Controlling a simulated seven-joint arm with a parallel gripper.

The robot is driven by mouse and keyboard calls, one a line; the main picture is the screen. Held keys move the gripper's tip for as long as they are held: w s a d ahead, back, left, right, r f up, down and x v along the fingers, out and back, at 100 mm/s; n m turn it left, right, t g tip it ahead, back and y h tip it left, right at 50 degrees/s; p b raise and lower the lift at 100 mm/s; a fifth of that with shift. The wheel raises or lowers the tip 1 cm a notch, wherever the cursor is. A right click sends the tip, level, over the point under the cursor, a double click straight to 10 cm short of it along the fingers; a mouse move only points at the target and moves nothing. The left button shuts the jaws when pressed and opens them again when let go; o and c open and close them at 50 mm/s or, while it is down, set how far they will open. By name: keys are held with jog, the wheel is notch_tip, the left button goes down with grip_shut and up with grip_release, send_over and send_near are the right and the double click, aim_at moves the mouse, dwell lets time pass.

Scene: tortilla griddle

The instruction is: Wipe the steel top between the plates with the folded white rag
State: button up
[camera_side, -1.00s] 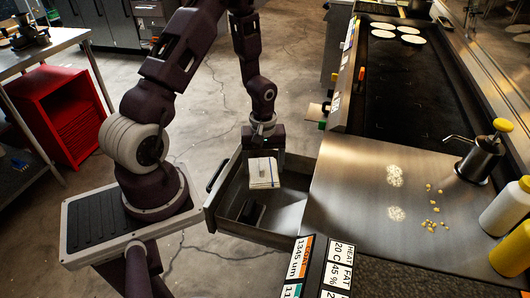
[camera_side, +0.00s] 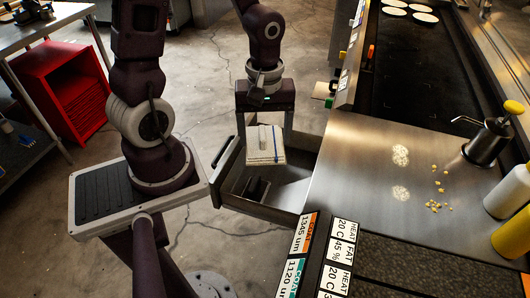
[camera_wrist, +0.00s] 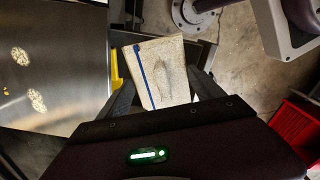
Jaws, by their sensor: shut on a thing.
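The folded white rag (camera_side: 265,146) hangs in my gripper (camera_side: 264,128), above the open drawer. In the wrist view the rag (camera_wrist: 162,72) is a flat pad with a blue stripe and a greyish smudge, between my gripper's two dark fingers (camera_wrist: 160,92). My gripper is shut on it. The steel top (camera_side: 365,170) lies to the right of the rag, apart from it. Two pale powdery patches (camera_side: 400,155) (camera_side: 400,193) and several yellow crumbs (camera_side: 437,190) lie on it. The black griddle plate (camera_side: 425,75) is beyond the top; a dark plate (camera_side: 420,268) is on the near side.
The open drawer (camera_side: 288,207) holds a small black object (camera_side: 255,188). A steel pump pot (camera_side: 487,145), a white bottle (camera_side: 508,190) and a yellow bottle (camera_side: 515,237) stand at the top's right edge. Label displays (camera_side: 335,255) line the near front. Pale tortillas (camera_side: 395,11) lie far back.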

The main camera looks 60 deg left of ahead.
aim_at(265, 132)
notch_tip(265, 132, up, 3)
jog(key=shift+r, duration=0.1)
jog(key=w+d, duration=0.5)
jog(key=w, duration=0.6)
jog(key=w+d, duration=0.6)
jog(key=w, duration=0.5)
jog(key=w+d, duration=0.3)
jog(key=d, duration=0.4)
jog(key=f, duration=0.5)
jog(key=shift+a+f, duration=0.2)
jog(key=shift+f, duration=2.4)
jog(key=shift+f, duration=0.6)
